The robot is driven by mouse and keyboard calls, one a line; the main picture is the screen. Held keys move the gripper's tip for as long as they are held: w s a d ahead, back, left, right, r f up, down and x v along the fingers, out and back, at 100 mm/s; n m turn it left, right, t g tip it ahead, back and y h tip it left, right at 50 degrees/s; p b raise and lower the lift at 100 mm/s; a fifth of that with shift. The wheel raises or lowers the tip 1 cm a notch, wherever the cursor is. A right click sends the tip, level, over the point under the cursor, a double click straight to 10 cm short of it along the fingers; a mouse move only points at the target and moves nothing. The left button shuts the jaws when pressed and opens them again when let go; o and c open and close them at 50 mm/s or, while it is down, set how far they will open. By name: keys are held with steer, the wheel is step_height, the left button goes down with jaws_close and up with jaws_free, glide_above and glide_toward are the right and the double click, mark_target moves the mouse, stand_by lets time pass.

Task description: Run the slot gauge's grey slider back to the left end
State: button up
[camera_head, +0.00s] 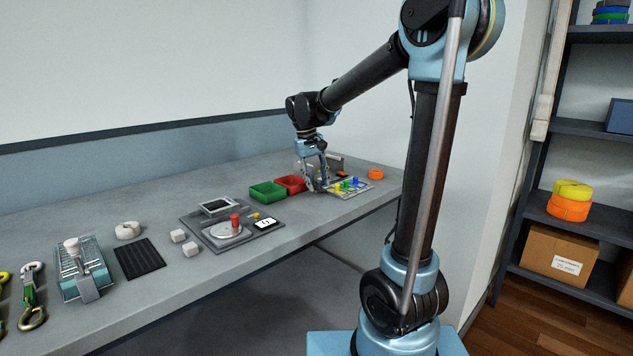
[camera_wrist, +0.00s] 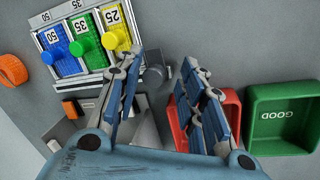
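The slot gauge appears to be the plate (camera_wrist: 93,76) with lanes marked 50, 35 and 25. It holds a blue, a green and a yellow knob, and it also shows at the far right end of the bench in the head view (camera_head: 352,190). A dark grey block (camera_wrist: 146,126) stands beside the plate, partly hidden by my fingers; I cannot tell if it is the grey slider. My gripper (camera_wrist: 165,76) is open, its fingers apart on either side of this block, with nothing visibly held. In the head view my gripper (camera_head: 318,184) is low at the plate's left end.
A red bin (camera_wrist: 178,127) lies close beside my right finger, with a green bin (camera_wrist: 256,110) marked GOOD beyond it. An orange ring (camera_wrist: 12,98) lies past the plate's other end. A grey fixture (camera_head: 195,224) with a red knob stands farther left on the bench.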

steer(key=shift+w+d+r, duration=0.1)
steer(key=v, duration=1.1)
steer(key=shift+r, duration=0.35)
steer(key=s+d+f+m, duration=0.1)
steer(key=s+d+f, duration=0.5)
steer(key=s+f, duration=0.2)
steer(key=s+d+f+m+t+y, duration=0.1)
steer(key=s+d+f, duration=0.5)
steer(key=s+f, duration=0.3)
steer(key=s+d+f+m+y, duration=0.1)
steer(key=s+d+f, duration=0.5)
steer(key=s+f, duration=0.2)
steer(key=shift+s+d+f+t, duration=0.3)
steer(key=shift+s+f, duration=0.05)
steer(key=shift+s, duration=0.6)
